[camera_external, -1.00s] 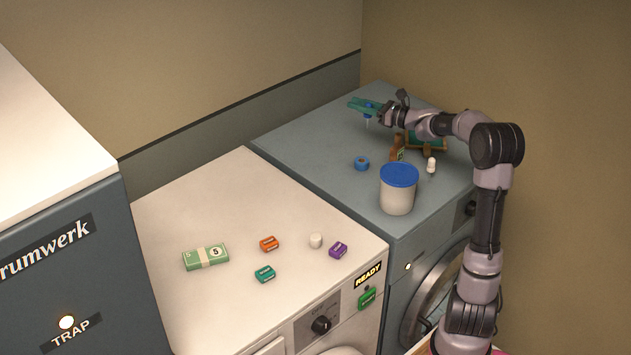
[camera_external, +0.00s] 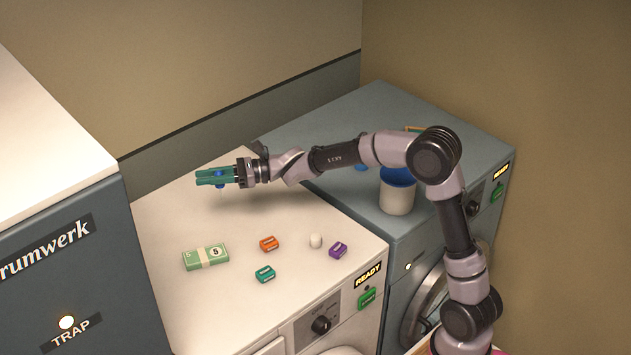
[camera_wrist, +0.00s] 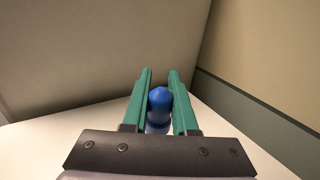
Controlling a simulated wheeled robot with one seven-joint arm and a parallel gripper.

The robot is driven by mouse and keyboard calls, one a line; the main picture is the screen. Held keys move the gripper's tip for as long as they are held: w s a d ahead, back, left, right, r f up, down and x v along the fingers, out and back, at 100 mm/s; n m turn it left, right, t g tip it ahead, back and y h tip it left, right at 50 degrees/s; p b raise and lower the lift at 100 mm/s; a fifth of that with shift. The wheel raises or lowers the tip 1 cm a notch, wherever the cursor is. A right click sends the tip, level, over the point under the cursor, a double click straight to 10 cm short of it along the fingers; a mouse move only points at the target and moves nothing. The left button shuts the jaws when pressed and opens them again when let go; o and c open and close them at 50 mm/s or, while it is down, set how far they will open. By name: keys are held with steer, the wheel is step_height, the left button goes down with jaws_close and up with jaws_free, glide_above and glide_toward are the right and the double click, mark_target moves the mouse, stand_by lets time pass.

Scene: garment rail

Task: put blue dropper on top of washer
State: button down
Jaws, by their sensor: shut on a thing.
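My gripper (camera_external: 217,177) has green fingers and is shut on the blue dropper (camera_external: 220,186). The dropper's blue bulb (camera_wrist: 159,101) shows between the fingers in the wrist view. In the external view its pale tip points down, above the back part of the white washer top (camera_external: 175,219). Whether the tip touches the top, I cannot tell. The white machine stands between the dark cabinet and the blue-grey machine, and its panel has a dial and a green tag.
The blue-grey machine (camera_external: 330,129) carries a blue-lidded tub (camera_external: 397,197). The back of the white top is clear.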

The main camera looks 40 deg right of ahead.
steer(key=s+a+n+g+y, duration=0.1)
steer(key=s+a+g, duration=0.1)
steer(key=s+a, duration=0.45)
steer(key=s+a+n+g, duration=0.1)
steer(key=s+a+g, duration=0.15)
steer(key=a, duration=0.65)
steer(key=s+a+n+g+y, duration=0.1)
steer(key=s+a+n, duration=0.1)
steer(key=s+a, duration=0.4)
steer(key=shift+w+a+f, duration=0.1)
steer(key=shift+a+f, duration=0.15)
steer(key=shift+f, duration=2.3)
steer(key=shift+w+a+f, duration=0.15)
steer(key=shift+a+f, duration=0.1)
steer(key=shift+f, duration=2.35)
steer(key=shift+w+a+f, duration=0.1)
steer(key=shift+a+f, duration=0.15)
steer(key=shift+f, duration=2.3)
steer(key=shift+f, duration=0.2)
steer(key=c, duration=0.7)
jaws_free()
steer(key=shift+r, duration=0.15)
